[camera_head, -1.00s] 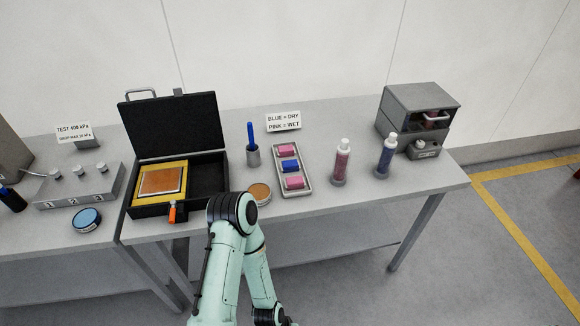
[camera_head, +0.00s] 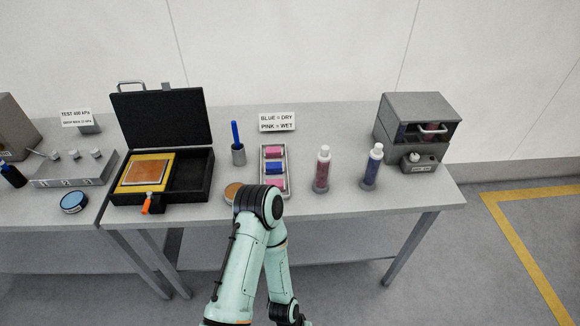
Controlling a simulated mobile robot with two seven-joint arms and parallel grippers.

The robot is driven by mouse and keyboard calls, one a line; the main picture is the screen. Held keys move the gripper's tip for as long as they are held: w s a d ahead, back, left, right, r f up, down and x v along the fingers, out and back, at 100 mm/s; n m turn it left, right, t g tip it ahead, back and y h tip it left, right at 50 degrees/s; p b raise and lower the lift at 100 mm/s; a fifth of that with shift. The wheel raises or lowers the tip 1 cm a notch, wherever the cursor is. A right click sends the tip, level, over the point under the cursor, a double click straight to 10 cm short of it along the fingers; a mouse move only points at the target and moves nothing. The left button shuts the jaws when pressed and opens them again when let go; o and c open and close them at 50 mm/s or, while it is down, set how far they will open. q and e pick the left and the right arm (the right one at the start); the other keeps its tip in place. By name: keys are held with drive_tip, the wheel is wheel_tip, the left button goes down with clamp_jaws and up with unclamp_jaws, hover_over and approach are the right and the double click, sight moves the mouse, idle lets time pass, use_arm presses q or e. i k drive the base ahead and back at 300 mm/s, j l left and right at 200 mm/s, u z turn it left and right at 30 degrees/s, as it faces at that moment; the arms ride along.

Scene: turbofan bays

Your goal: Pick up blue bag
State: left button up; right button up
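A small blue bag (camera_head: 275,167) lies in the middle of a narrow light tray (camera_head: 262,163) on the table. One pink bag (camera_head: 274,152) lies behind it and another pink bag (camera_head: 274,184) lies in front of it. A mint-green arm of mine rises from the bottom of the view. Its dark joint overlaps the near end of the tray, and the blue bag stays uncovered. Neither gripper shows in the view.
A sign (camera_head: 277,122) reading BLUE = DRY, PINK = WET stands behind the tray. A cup with a blue stick (camera_head: 238,153) and an open black case (camera_head: 163,120) are left. A pink bottle (camera_head: 322,170), a blue bottle (camera_head: 372,166) and a grey box unit (camera_head: 415,130) are right.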

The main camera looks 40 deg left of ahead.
sight(270, 168)
drive_tip(key=i+l+u, duration=0.1)
drive_tip(key=u, duration=0.25)
drive_tip(key=l+u, duration=0.25)
drive_tip(key=u, duration=0.15)
drive_tip(key=i+l+u, duration=0.1)
drive_tip(key=u, duration=0.25)
drive_tip(key=l, duration=0.1)
